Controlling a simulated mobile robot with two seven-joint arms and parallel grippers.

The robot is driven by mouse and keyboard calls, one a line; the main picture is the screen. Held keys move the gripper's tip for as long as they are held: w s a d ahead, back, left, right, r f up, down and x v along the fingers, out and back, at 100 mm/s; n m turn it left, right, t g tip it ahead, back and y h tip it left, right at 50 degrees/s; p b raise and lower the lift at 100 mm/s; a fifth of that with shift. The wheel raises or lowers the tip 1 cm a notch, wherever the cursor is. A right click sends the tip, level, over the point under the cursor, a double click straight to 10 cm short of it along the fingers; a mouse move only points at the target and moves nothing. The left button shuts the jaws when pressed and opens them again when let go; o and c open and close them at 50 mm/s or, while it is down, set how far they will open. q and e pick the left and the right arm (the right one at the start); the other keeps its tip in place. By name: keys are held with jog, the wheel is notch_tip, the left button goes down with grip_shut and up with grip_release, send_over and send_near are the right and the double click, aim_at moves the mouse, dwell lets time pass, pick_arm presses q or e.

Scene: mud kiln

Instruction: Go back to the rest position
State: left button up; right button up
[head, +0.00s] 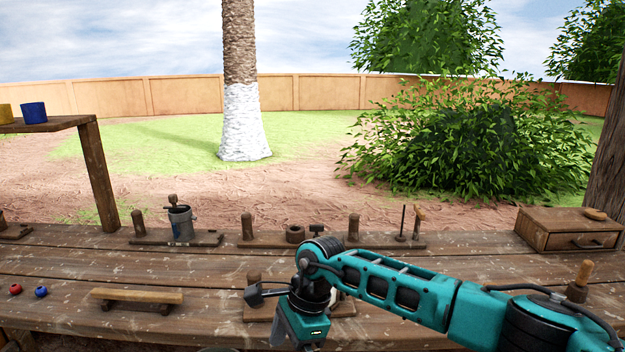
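My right arm (405,290) reaches in from the right across the wooden table (170,268), bent down at the wrist. The teal hand of my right gripper (303,328) points down at the bottom edge of the picture, in front of a small wooden board (340,308). My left arm and gripper are not in view.
At the table's back stand a metal cup (181,224) with tools, a pegged board (272,240) and a drawer box (568,232). Nearer are a small wooden stand (137,295), a red ball (15,289) and a blue ball (41,292).

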jog(key=s+a+r+m+g+y, duration=0.2)
jog(key=s+a+r+m+y, duration=0.2)
jog(key=s+a+m+y, duration=0.8)
jog(key=w+d+f+m+t+h, duration=0.25)
jog(key=d+m+t, duration=0.65)
jog(key=m, duration=0.6)
jog(key=w+d+f+m+t+h, duration=0.2)
jog(key=w+d+m+t, duration=0.2)
jog(key=d+m+t, duration=0.8)
jog(key=s+d+f+m+g+h, duration=0.6)
jog(key=s+d+f+m, duration=0.6)
jog(key=m, duration=0.5)
jog(key=s+f+h+p, duration=0.1)
jog(key=h, duration=0.1)
jog(key=shift+s+d+f+g+h, duration=0.15)
jog(key=shift+d+f+g+h, duration=0.15)
jog(key=shift+d+h, duration=0.05)
